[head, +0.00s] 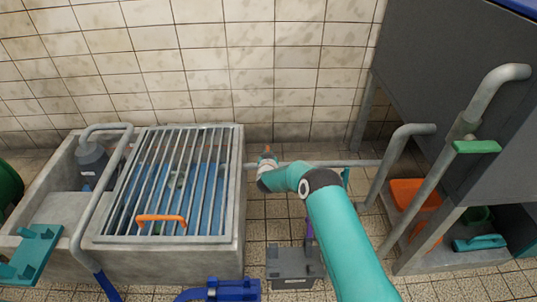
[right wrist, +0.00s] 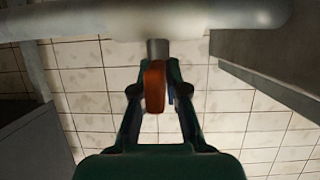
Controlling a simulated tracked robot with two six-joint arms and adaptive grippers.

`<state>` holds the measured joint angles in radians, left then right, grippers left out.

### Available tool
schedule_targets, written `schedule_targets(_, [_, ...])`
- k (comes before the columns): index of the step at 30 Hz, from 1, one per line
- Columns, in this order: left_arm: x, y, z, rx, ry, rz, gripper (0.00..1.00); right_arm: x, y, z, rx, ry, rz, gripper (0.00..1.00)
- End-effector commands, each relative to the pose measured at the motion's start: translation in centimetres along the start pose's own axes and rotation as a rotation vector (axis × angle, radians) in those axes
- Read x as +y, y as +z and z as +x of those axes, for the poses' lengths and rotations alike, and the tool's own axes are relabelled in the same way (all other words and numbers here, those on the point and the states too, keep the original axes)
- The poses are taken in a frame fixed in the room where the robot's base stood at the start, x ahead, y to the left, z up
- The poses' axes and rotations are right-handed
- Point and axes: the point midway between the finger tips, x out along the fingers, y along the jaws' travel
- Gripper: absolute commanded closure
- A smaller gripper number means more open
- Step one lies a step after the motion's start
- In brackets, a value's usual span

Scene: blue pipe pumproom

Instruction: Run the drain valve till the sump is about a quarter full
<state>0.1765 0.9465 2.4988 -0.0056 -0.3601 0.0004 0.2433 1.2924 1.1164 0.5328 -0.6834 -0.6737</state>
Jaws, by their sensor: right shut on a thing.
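The sump (head: 232,248) is a concrete basin at left in the head view, under a metal bar grate (head: 236,180) with an orange handle. Blue water (head: 200,200) shows between the bars; its exact level is hard to read. The drain valve's orange handle (right wrist: 154,88) hangs on a short stem below a grey pipe (right wrist: 150,22) in the right wrist view. My right gripper (right wrist: 158,95) is shut on this handle, one finger on each side. In the head view my right gripper (head: 267,159) is at the pipe right of the sump, mostly hidden by its wrist.
A grey toolbox (head: 292,268) stands on the tiled floor beside the sump, near my right arm. A blue object (head: 220,291) lies at the bottom edge.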

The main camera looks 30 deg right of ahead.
Motion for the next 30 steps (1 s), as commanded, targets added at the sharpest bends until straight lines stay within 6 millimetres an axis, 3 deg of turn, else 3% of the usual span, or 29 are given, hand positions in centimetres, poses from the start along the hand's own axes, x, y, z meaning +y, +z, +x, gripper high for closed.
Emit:
schedule_targets(6, [0.0,0.0,0.0,0.000,0.000,0.000,0.60,0.0,-0.1,0.0,0.003,0.002,0.005,1.00])
schedule_targets(7, [0.0,0.0,0.0,0.000,0.000,0.000,0.60,0.1,-0.1,0.0,0.002,0.002,0.005,0.84])
schedule_targets(11, [0.0,0.0,0.0,0.000,0.000,0.000,0.60,0.1,-0.1,0.0,0.002,0.001,0.004,0.62])
schedule_targets(23, [0.0,0.0,0.0,0.000,0.000,0.000,0.60,0.0,0.0,-0.2,0.000,0.000,0.002,0.62])
schedule_targets(30, [0.0,0.0,0.0,0.000,0.000,0.000,0.60,0.0,-0.1,-2.0,-0.001,0.000,0.002,0.62])
